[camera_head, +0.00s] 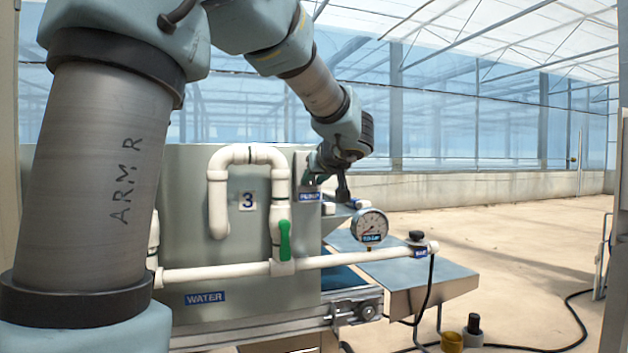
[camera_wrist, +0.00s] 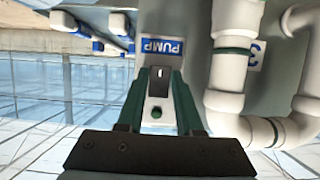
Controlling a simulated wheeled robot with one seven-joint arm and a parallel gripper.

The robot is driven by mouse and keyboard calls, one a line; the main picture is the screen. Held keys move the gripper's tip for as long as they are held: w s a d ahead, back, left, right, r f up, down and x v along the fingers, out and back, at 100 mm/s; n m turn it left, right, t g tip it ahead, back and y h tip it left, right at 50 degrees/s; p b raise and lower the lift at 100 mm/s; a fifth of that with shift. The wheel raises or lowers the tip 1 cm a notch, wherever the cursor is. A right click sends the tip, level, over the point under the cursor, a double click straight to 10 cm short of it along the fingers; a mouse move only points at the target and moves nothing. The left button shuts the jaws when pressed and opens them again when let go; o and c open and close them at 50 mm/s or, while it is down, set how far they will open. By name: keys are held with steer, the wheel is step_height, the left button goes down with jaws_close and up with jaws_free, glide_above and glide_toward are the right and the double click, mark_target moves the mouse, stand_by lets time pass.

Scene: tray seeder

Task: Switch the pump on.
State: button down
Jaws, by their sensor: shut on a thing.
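The pump switch (camera_wrist: 158,92) is a narrow pale plate with a dark slot-like part and a small dark green round spot. It sits beside the blue PUMP label (camera_wrist: 161,47), which reads upside down in the wrist view. My gripper (camera_wrist: 159,76) has its green fingers on either side of the switch, shut on it. In the head view my gripper (camera_head: 311,178) reaches down to the top right edge of the grey tank, just above the PUMP label (camera_head: 310,196). The switch itself is hidden there. I cannot tell whether the switch is on or off.
White pipes (camera_head: 219,200) with a green valve handle (camera_head: 284,240) run along the tank (camera_head: 185,215). A pressure gauge (camera_head: 370,227) and a black knob (camera_head: 417,237) stand to the right. In the wrist view a thick white pipe (camera_wrist: 228,75) passes close right of my fingers.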

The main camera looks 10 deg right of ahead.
steer(key=f+b, duration=0.1)
steer(key=b, duration=0.2)
steer(key=shift+b, duration=0.35)
steer(key=b, duration=0.2)
steer(key=shift+t+b, duration=0.3)
steer(key=shift+t, duration=0.1)
steer(key=t+b, duration=0.1)
steer(key=b, duration=0.7)
steer(key=shift+d+f+t+b, duration=0.1)
steer(key=shift+f+t+b, duration=0.05)
steer(key=shift+t+b, duration=0.2)
steer(key=shift+b, duration=1.05)
steer(key=shift+r+t, duration=0.25)
steer(key=shift+r, duration=0.1)
steer(key=c, duration=0.6)
jaws_free()
steer(key=shift+o, duration=0.2)
